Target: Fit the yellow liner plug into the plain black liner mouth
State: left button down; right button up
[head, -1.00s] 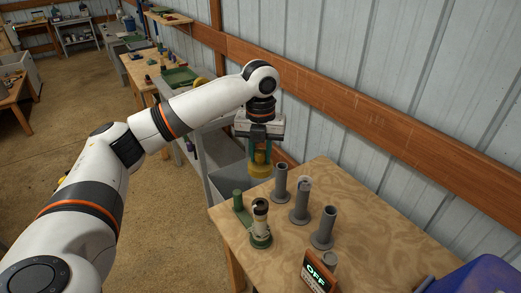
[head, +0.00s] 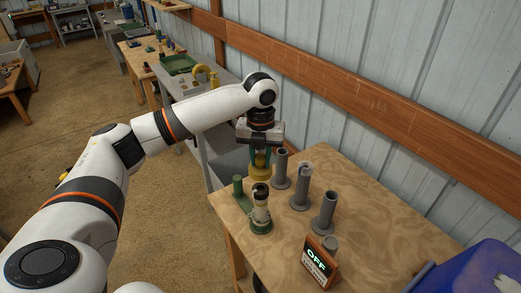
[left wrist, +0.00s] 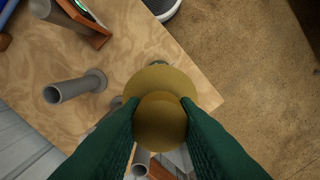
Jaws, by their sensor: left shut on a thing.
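My left gripper (head: 261,156) has green fingers shut on the yellow plug (head: 260,172), a rounded piece with a wide rim. The plug fills the middle of the left wrist view (left wrist: 159,118) between the fingers, over the table edge. In the head view the plug shows just above and behind a pale upright tube (head: 261,209) on a green base. This tube has a black mouth (head: 260,188) at its top. The gap between plug and mouth is hard to judge. My right gripper is not in view.
Several grey flanged tubes (head: 324,213) stand to the right on the wooden table (head: 370,215). An OFF display box (head: 319,263) stands in front and a blue bin (head: 475,270) at right. A ribbed wall is behind.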

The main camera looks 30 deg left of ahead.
aim_at(261, 167)
pick_arm(q)
jog(key=shift+f+b, duration=0.55)
jog(key=shift+f, duration=1.9)
jog(key=shift+r, duration=0.1)
jog(key=shift+p, duration=0.6)
jog(key=shift+p, duration=0.55)
jog(key=shift+f, duration=0.3)
